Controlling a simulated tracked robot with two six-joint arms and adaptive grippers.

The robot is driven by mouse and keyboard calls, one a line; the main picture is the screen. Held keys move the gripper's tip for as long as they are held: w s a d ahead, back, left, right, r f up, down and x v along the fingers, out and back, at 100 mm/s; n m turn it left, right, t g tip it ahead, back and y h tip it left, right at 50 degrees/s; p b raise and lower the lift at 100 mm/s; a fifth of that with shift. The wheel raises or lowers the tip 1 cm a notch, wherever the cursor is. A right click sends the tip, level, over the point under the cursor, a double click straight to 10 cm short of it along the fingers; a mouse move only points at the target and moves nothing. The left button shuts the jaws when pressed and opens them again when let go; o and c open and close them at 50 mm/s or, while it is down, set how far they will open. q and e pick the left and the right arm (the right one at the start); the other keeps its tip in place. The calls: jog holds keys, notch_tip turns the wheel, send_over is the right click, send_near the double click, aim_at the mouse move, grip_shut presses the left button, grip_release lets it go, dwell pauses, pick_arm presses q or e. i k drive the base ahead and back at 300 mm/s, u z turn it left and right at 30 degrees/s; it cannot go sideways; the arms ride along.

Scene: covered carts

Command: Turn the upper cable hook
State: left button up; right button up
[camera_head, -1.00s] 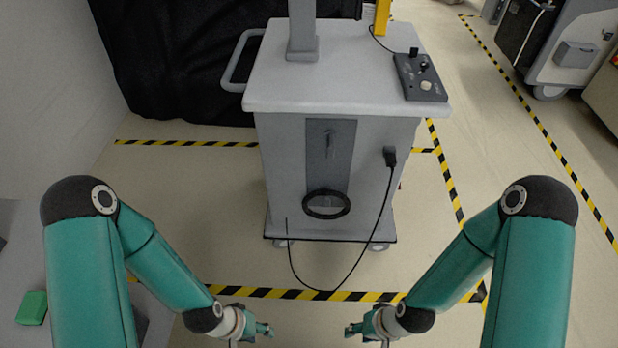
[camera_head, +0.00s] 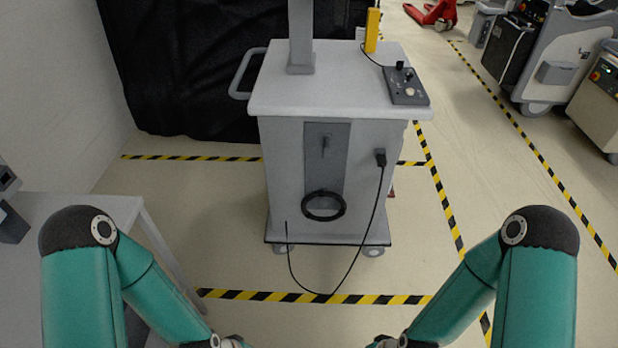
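The cart (camera_head: 283,165) stands ahead with a dark grey panel (camera_head: 326,172) on its front. The upper cable hook (camera_head: 325,146) is a small grey piece high on that panel; its exact turn is too small to tell. A black cable coil (camera_head: 324,206) hangs low on the panel, around whatever lower hook is there, which I cannot make out. A black cable runs from a plug (camera_head: 380,159) on the cart's right side down to the floor. My two arms reach in from the lower left and lower right, well short of the cart. Both grippers are cut off by the bottom edge.
A control box (camera_head: 405,88) and a yellow post (camera_head: 372,30) are on the cart top. A grey table (camera_head: 75,205) stands at left. A black cover (camera_head: 190,70) is behind. Striped tape (camera_head: 320,297) crosses open floor before the cart.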

aim_at(326, 138)
jog(key=u, duration=5.85)
jog(key=k, duration=0.5)
jog(key=u, duration=5.05)
